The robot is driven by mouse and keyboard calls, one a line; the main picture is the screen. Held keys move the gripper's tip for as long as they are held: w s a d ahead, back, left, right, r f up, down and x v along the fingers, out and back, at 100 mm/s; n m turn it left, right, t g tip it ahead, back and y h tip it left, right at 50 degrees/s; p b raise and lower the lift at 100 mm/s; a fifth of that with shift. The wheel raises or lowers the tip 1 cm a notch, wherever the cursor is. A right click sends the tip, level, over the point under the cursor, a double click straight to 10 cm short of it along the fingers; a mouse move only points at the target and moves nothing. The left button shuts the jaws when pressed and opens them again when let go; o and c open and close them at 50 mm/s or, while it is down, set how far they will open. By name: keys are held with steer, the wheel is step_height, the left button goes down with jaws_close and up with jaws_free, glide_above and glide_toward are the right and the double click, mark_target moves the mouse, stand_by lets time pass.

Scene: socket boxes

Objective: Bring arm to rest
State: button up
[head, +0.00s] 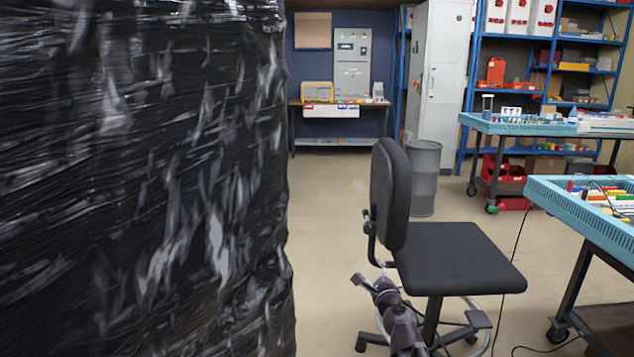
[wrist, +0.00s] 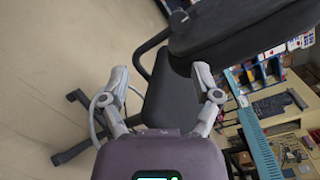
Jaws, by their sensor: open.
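My gripper (head: 371,276) shows at the bottom centre of the head view, low in front of the black office chair (head: 452,258). In the wrist view my gripper (wrist: 160,84) has its two fingers spread wide apart, with nothing between the tips. The chair's seat (wrist: 165,100) and backrest (wrist: 245,35) lie beyond the fingers in that view. I cannot tell whether the gripper touches the chair. Part of my arm shows below the gripper in the head view, cut off by the lower edge.
A large black plastic-wrapped stack (head: 140,180) fills the left. A teal-topped wheeled workbench (head: 580,215) with cables stands at right, another (head: 520,127) behind it. A grey drum (head: 423,178) stands behind the chair. Floor between stack and chair (head: 325,235) is clear.

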steer(key=s+a+f+n+g+y, duration=0.2)
steer(key=s+a+f+n+g, duration=0.15)
steer(key=f+n+g, duration=0.35)
steer(key=s+a+f+n+g+y, duration=0.25)
steer(key=s+f+n, duration=0.25)
steer(key=n, duration=0.5)
steer(key=s+d+f+n+g+h, duration=0.3)
steer(key=s+d+g, duration=0.1)
steer(key=s, duration=0.2)
steer(key=s+d+f+n+g+h, duration=0.3)
steer(key=s+d+g+h, duration=0.1)
steer(key=s, duration=0.2)
step_height(320, 180, up, 31)
steer(key=p, duration=3)
steer(key=shift+s+a+f+p, duration=0.15)
steer(key=shift+a+f+p, duration=0.05)
steer(key=shift+p, duration=0.15)
